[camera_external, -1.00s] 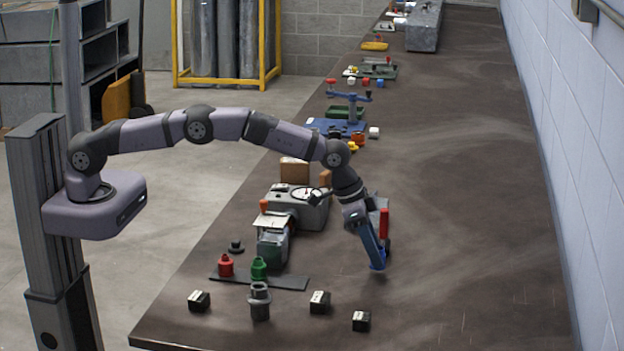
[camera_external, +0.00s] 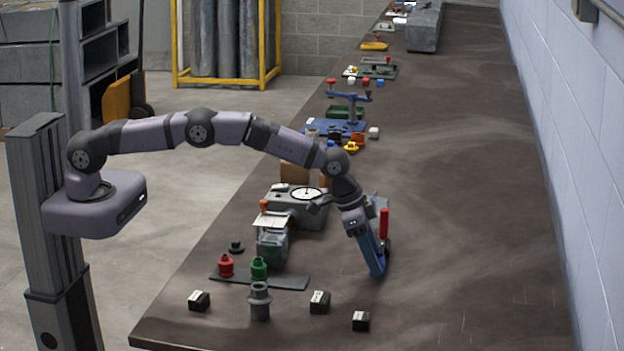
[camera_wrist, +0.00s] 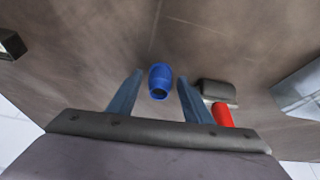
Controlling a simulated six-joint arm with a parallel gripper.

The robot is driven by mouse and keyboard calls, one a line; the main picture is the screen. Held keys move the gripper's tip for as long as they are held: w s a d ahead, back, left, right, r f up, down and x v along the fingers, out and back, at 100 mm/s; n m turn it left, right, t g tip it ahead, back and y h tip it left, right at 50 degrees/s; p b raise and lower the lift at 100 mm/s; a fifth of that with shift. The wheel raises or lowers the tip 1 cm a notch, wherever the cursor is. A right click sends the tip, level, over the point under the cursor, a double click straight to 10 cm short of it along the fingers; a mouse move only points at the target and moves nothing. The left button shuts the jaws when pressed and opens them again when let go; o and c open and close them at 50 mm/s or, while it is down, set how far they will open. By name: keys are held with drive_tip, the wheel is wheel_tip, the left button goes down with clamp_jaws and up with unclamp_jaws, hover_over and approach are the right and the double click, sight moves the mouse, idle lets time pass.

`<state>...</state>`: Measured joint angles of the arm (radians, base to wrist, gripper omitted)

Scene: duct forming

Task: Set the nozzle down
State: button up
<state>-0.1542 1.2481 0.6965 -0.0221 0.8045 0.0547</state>
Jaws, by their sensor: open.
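The blue nozzle (camera_wrist: 160,81) stands on the brown bench between my two fingers in the wrist view, with a visible gap on each side. It seems upright, with its dark opening partly showing. My gripper (camera_wrist: 157,88) is open around it and does not touch it there. In the external view my gripper (camera_external: 378,272) points down at the bench, right of the grey machine. The nozzle is hidden behind the fingers in that view, or too small to make out.
A red-handled tool (camera_wrist: 222,115) lies close to my right finger and also shows in the external view (camera_external: 384,222). Small black blocks (camera_external: 361,320), a grey nozzle (camera_external: 260,300), a green one (camera_external: 259,268) and a red one (camera_external: 226,265) stand front left. The bench right is clear.

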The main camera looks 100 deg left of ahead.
drive_tip(key=b+v, duration=0.3)
drive_tip(key=v, duration=0.9)
drive_tip(key=shift+s+r, duration=0.1)
drive_tip(key=shift+r, duration=0.1)
drive_tip(key=s+d+f+g, duration=0.1)
drive_tip(key=s+d, duration=0.2)
drive_tip(key=s, duration=1)
drive_tip(key=s+d+f+g, duration=0.2)
drive_tip(key=s+d, duration=0.1)
drive_tip(key=s, duration=1.1)
drive_tip(key=s+d+f+m+g, duration=0.1)
drive_tip(key=s+d+f, duration=0.1)
drive_tip(key=s, duration=1.2)
drive_tip(key=shift+d+h, duration=0.3)
drive_tip(key=shift+d, duration=0.45)
drive_tip(key=shift+f, duration=0.1)
